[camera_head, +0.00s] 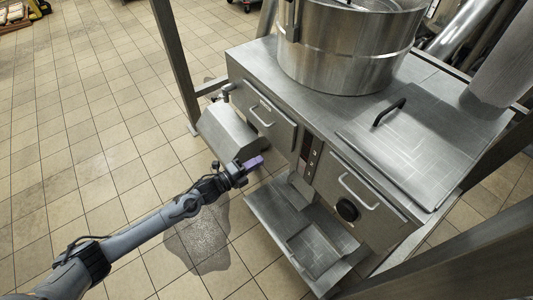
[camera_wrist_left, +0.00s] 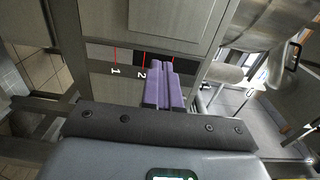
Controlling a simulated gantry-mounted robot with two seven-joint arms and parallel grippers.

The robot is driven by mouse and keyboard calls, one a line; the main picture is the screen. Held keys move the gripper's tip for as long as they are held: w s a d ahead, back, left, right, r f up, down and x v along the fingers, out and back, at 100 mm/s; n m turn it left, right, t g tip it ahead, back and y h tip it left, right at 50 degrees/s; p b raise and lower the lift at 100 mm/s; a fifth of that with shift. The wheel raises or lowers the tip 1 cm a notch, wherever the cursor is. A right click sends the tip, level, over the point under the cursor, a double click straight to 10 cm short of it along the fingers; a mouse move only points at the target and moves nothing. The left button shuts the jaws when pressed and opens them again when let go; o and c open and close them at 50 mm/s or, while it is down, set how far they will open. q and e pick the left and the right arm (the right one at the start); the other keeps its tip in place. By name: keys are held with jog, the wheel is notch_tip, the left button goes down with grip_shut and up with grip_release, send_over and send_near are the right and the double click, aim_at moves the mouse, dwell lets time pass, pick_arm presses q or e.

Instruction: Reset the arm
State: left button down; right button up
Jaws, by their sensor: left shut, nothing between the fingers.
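My left arm reaches in from the lower left in the head view. Its gripper (camera_head: 254,162), with purple fingertips, is in front of the mixer's steel cabinet (camera_head: 283,128), low beside its left door. In the left wrist view the two purple fingers (camera_wrist_left: 164,88) lie side by side, shut with nothing between them. Behind them is a dark strip with red lines and numbers. My right gripper is not in view.
A large steel pot (camera_head: 345,45) stands on the cabinet top. A hinged lid with a black handle (camera_head: 389,112) is at its right. A low steel shelf (camera_head: 310,245) juts out below the front. Steel posts (camera_head: 178,60) frame the unit.

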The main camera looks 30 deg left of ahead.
pick_arm(q)
jog(key=s+d+f+n, duration=0.2)
jog(key=s+d+f, duration=0.1)
jog(key=s+f, duration=0.4)
jog(key=s+d+n+g+y, duration=0.1)
jog(key=s+d+n+y, duration=0.1)
jog(key=s+d+n, duration=0.45)
jog(key=s+a+r+n+g+y, duration=0.2)
jog(key=s+r+n+g+y, duration=0.15)
jog(key=s+n+g, duration=0.45)
jog(key=s+a+r+n+g+y, duration=0.2)
jog(key=s+r+n+g, duration=0.25)
jog(key=s, duration=0.75)
jog(key=w+p+v, duration=0.2)
jog(key=p+v, duration=0.9)
jog(key=p, duration=0.1)
jog(key=w+r+p+v, duration=0.1)
jog(key=w+p+v, duration=0.2)
jog(key=p+v, duration=0.9)
jog(key=w+d+r+p+v, duration=0.1)
jog(key=w+p+v, duration=0.2)
jog(key=p+v, duration=0.9)
jog(key=shift+w+d+t+p, duration=0.2)
jog(key=shift+w+t+p, duration=0.25)
jog(key=shift+p, duration=0.5)
